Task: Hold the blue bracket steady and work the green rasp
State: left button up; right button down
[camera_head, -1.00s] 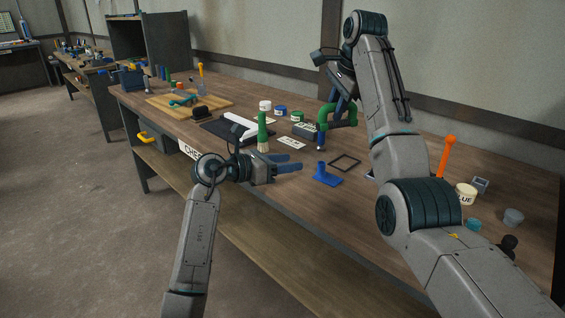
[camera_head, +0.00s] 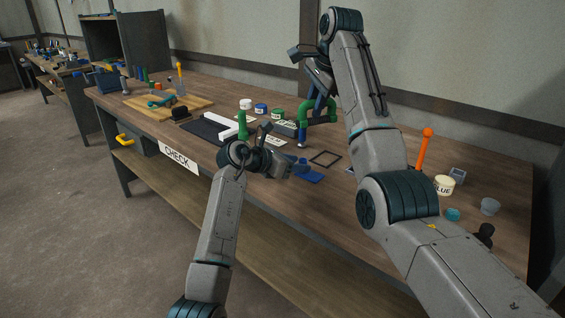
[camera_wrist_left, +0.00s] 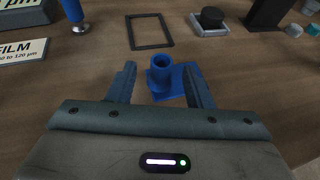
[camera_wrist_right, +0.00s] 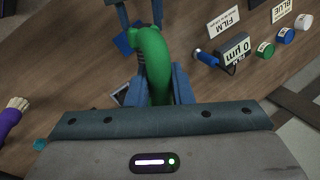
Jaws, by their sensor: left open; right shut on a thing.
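The blue bracket (camera_head: 311,177) stands on the bench, with an upright hollow post on a flat base (camera_wrist_left: 163,73). My left gripper (camera_head: 298,168) is at the bracket and partly hides it in the head view. In the left wrist view its open fingers (camera_wrist_left: 160,88) lie on either side of the post, with gaps visible; I cannot tell whether the right finger touches the base. My right gripper (camera_wrist_right: 158,88) is shut on the green rasp (camera_wrist_right: 151,50), which has a thick curved handle. The rasp (camera_head: 304,112) is held behind the bracket in the head view.
A thin black frame (camera_head: 325,159) lies just behind the bracket. Lidded jars (camera_head: 261,108), a green brush (camera_head: 242,126) and a white bar (camera_head: 225,128) are to the left. An orange-handled tool (camera_head: 424,150) and a glue pot (camera_head: 444,185) stand to the right.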

pick_arm(q)
jog(key=shift+w+d+f, duration=0.25)
jog(key=shift+w+d, duration=0.1)
jog(key=shift+d, duration=0.15)
grip_shut()
jog(key=c, duration=0.9)
grip_release()
jog(key=shift+c, duration=0.2)
jog(key=shift+f, duration=0.25)
grip_shut()
